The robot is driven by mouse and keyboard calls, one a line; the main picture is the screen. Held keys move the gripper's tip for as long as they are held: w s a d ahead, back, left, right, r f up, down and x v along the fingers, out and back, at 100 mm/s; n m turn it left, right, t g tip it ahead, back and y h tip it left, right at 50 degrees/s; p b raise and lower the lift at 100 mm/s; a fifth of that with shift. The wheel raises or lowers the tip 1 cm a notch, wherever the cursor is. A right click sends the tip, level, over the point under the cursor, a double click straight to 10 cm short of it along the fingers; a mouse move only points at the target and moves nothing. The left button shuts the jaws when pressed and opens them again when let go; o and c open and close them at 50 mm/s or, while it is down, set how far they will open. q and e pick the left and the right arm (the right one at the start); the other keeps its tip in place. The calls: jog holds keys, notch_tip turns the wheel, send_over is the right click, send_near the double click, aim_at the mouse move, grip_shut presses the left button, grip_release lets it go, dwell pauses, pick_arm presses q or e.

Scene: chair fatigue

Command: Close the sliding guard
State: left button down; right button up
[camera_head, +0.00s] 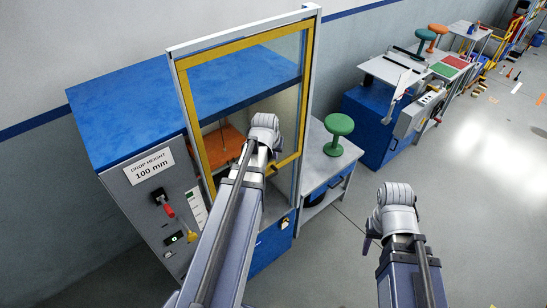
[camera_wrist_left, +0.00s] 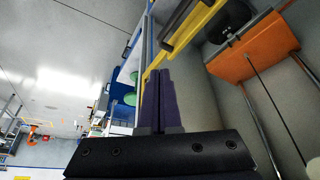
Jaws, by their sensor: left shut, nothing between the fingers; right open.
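The sliding guard (camera_head: 306,95) is a clear panel in a yellow frame, upright in grey rails at the front of a blue-topped test machine (camera_head: 110,103). Its top stands above the blue top, and its lower edge is partly hidden by my left arm. In the left wrist view, a yellow bar of the guard (camera_wrist_left: 189,30) with a dark handle lies just beyond the fingertips. My left gripper (camera_head: 270,170) is at the guard's lower part; its fingers show shut and empty in the wrist view (camera_wrist_left: 158,75). Contact cannot be told. My right gripper (camera_head: 370,240) is open, away over the floor.
An orange block (camera_head: 225,142) is inside the machine behind the guard. A control panel (camera_head: 172,215) is on its side. A green stool (camera_head: 338,135) stands on a grey bench at the right. Blue benches stand further back.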

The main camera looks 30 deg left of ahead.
aim_at(277, 170)
pick_arm(q)
jog(key=b+x, duration=1.1)
jog(key=x, duration=0.1)
jog(key=shift+s+f, duration=0.1)
jog(key=shift+f, duration=0.25)
jog(key=shift+f, duration=0.1)
notch_tip(277, 170, down, 43)
jog(key=b, duration=4.3)
jog(key=shift+f+b, duration=0.15)
jog(key=shift+b, duration=0.25)
jog(key=shift+s+d, duration=0.1)
jog(key=shift+s, duration=0.05)
